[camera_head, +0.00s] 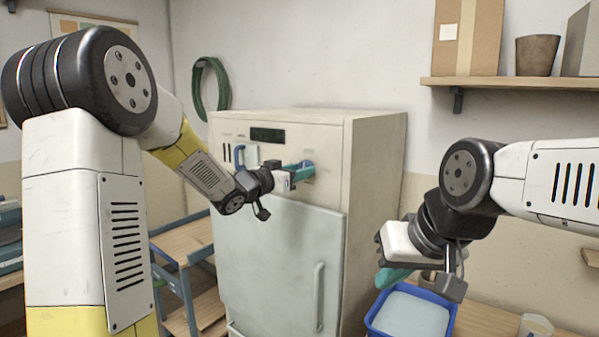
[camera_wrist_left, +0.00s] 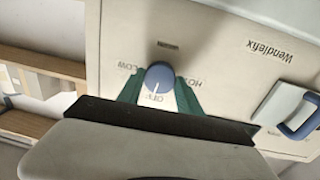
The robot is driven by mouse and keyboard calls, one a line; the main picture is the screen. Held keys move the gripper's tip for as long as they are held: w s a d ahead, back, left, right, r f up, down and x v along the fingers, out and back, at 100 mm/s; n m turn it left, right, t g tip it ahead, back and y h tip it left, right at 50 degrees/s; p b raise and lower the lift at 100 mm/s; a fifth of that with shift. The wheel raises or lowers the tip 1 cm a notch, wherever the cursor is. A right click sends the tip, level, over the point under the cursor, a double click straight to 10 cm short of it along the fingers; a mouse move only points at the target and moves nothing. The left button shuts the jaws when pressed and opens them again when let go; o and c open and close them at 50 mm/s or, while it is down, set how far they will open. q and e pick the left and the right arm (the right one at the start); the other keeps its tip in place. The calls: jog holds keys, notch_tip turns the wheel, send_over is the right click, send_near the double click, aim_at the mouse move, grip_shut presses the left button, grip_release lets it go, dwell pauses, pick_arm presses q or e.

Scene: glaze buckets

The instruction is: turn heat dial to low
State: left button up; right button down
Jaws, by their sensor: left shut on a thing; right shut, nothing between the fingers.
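The heat dial (camera_wrist_left: 159,77) is a round blue-grey knob on the cream front of the cabinet (camera_head: 375,160). In the left wrist view its white pointer line points down the picture, towards the label that seems to read OFF. The LOW label lies left of the dial and another label lies right of it. My left gripper (camera_wrist_left: 158,92) has its green fingers on either side of the dial and is shut on it. In the head view the dial (camera_head: 309,168) is partly hidden by the left gripper (camera_head: 300,173). My right gripper (camera_head: 394,278) is shut and empty.
A blue-handled latch (camera_head: 238,156) is left of the dial on the same front. A blue container (camera_head: 372,326) with pale contents stands below my right gripper. A wall shelf (camera_head: 510,81) is at upper right. A blue-framed wooden rack (camera_head: 185,240) stands left of the cabinet.

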pick_arm(q)
jog(key=shift+s+d+m+y, duration=0.1)
jog(key=shift+m+y, duration=0.15)
jog(key=shift+m, duration=3.55)
jog(key=shift+m+y, duration=0.25)
jog(key=shift+m, duration=3.55)
jog(key=o, duration=1.4)
jog(key=shift+c, duration=0.2)
jog(key=v, duration=0.7)
jog(key=shift+s+a, duration=0.25)
jog(key=shift+s, duration=0.1)
